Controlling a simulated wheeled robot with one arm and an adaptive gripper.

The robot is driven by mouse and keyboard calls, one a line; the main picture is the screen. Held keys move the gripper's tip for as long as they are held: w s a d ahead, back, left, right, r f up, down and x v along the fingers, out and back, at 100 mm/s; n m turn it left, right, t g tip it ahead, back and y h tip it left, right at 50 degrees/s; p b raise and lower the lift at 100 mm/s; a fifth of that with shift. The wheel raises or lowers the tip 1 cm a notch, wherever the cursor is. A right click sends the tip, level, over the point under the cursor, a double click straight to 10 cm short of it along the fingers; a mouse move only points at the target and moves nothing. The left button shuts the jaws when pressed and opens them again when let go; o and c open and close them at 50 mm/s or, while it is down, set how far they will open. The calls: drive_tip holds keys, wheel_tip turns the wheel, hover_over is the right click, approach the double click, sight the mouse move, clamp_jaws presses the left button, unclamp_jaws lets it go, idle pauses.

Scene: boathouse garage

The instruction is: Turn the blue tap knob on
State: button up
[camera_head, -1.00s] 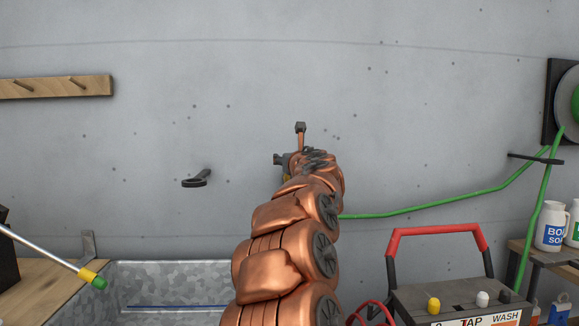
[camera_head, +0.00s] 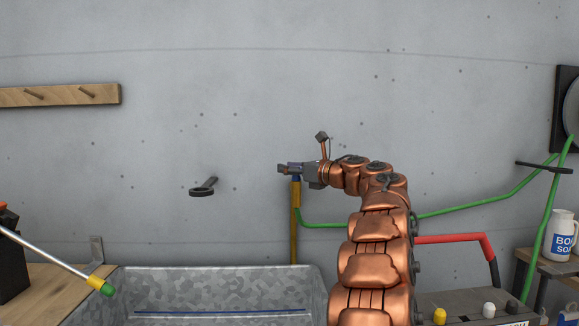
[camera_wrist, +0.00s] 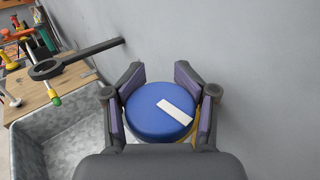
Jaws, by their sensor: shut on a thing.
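The blue tap knob (camera_wrist: 155,108) is a round blue disc with a white bar mark on its top, seen large in the wrist view. The bar slants from upper left to lower right. My gripper (camera_wrist: 160,98) has one finger on each side of the knob and is shut on it. In the head view my gripper (camera_head: 298,170) is at the top of the upright brass-coloured pipe (camera_head: 295,225) in front of the wall. Only a little blue shows there, between the fingers.
A galvanized trough (camera_head: 230,278) stands below. A dark ring bracket (camera_head: 203,189) sticks out of the wall to the left. A green hose (camera_head: 470,207) runs right from the pipe.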

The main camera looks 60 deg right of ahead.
drive_tip(key=shift+a+r+n+y+p, duration=0.15)
drive_tip(key=shift+n+y+p, duration=0.3)
drive_tip(key=shift+y, duration=0.25)
drive_tip(key=shift+r+n+y+p, duration=0.1)
drive_tip(key=shift+n+y+p, duration=0.3)
drive_tip(key=shift+y, duration=0.3)
drive_tip(key=shift+s+a+r+n+y+p, duration=0.1)
drive_tip(key=shift+r+n+y+p, duration=0.05)
drive_tip(key=shift+n+y+p, duration=0.35)
drive_tip(key=shift+s+r+n+y+p, duration=0.15)
drive_tip(key=shift+n+y+p, duration=0.1)
drive_tip(key=shift+y+p, duration=0.3)
drive_tip(key=shift+s+r+n+y+p, duration=0.2)
drive_tip(key=shift+r+n+y+p, duration=0.2)
drive_tip(key=shift+r+y+p, duration=0.55)
drive_tip(key=shift+c, duration=0.5)
drive_tip(key=shift+s+d+p, duration=0.3)
drive_tip(key=shift+p, duration=0.25)
clamp_jaws()
drive_tip(key=shift+c, duration=0.4)
unclamp_jaws()
drive_tip(key=shift+f, duration=0.3)
drive_tip(key=shift+o, duration=0.9)
drive_tip(key=shift+w+a, duration=0.15)
drive_tip(key=shift+a, duration=0.05)
drive_tip(key=o, duration=1)
drive_tip(key=shift+w+f, duration=0.1)
drive_tip(key=shift+a+f+b, duration=0.1)
drive_tip(key=shift+f+b, duration=0.1)
drive_tip(key=shift+b, duration=0.4)
